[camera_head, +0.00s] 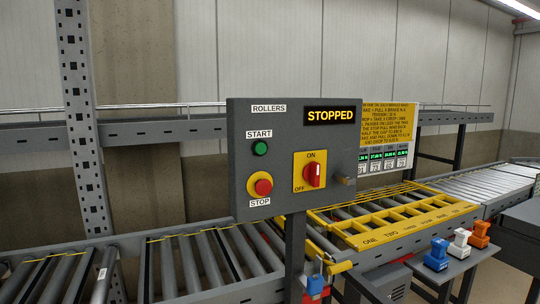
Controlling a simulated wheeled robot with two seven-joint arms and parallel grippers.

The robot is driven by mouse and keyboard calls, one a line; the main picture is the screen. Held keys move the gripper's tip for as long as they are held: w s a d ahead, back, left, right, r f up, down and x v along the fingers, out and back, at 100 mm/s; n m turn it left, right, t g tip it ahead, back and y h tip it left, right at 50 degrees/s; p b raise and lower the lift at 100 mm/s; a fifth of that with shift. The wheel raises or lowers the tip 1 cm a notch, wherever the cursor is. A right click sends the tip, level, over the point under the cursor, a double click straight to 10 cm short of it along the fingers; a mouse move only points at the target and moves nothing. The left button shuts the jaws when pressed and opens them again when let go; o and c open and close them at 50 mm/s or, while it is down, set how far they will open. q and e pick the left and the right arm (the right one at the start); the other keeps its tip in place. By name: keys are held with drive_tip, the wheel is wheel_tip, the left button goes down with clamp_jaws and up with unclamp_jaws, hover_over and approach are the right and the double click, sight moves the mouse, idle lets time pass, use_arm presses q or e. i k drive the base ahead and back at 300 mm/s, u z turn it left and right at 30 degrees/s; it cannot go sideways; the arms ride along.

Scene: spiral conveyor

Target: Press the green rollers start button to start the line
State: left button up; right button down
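The green start button (260,148) sits on a grey control box (240,175) under the label "START". The box's display (330,115) reads "STOPPED" next to the label "ROLLERS". A red stop button (263,187) on a yellow ring is below the green one. A red rotary switch (312,175) on a yellow plate stands upright, with "ON" above and "OFF" at lower left. Neither of my grippers is in view.
A roller conveyor (190,262) runs below and behind the box, with a yellow numbered frame (400,222) at right. Blue (436,254), white (459,242) and orange (480,235) devices stand on a small shelf. A post (294,250) holds the box.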

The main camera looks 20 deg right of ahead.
sight(261, 147)
drive_tip(key=k, duration=0.25)
drive_tip(key=u, duration=0.8)
drive_tip(key=i, duration=0.7)
drive_tip(key=z, duration=0.8)
